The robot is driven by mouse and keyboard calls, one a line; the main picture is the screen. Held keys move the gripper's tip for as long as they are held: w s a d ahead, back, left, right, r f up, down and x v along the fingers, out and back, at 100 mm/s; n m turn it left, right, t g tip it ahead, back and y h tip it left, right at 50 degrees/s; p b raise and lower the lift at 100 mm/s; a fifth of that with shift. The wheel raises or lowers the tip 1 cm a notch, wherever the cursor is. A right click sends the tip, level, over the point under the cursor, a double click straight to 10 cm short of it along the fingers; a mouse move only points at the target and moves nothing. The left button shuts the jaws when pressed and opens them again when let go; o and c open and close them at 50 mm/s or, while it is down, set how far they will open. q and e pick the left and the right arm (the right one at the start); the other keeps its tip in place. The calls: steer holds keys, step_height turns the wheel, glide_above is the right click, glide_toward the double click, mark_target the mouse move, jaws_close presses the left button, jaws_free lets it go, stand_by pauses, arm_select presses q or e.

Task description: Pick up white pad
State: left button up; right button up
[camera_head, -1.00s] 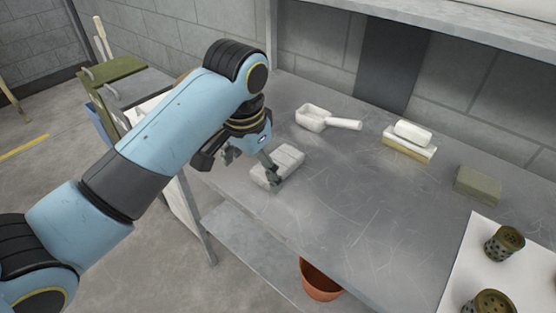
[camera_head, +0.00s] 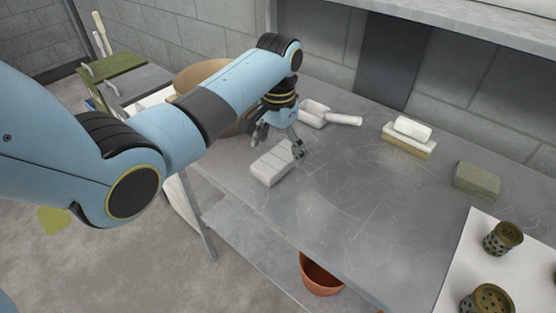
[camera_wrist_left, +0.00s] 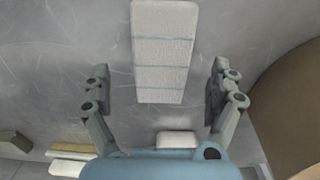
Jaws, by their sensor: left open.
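My right gripper is not in view.
A round brown container (camera_head: 192,77) stands behind my arm. The table's middle is clear.

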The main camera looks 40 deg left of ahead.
mark_target(278, 157)
arm_select(q)
step_height(278, 157, down, 4)
steer(key=shift+a+r, duration=0.1)
steer(key=shift+r, duration=0.15)
steer(key=shift+c, duration=0.2)
steer(key=c, duration=1.1)
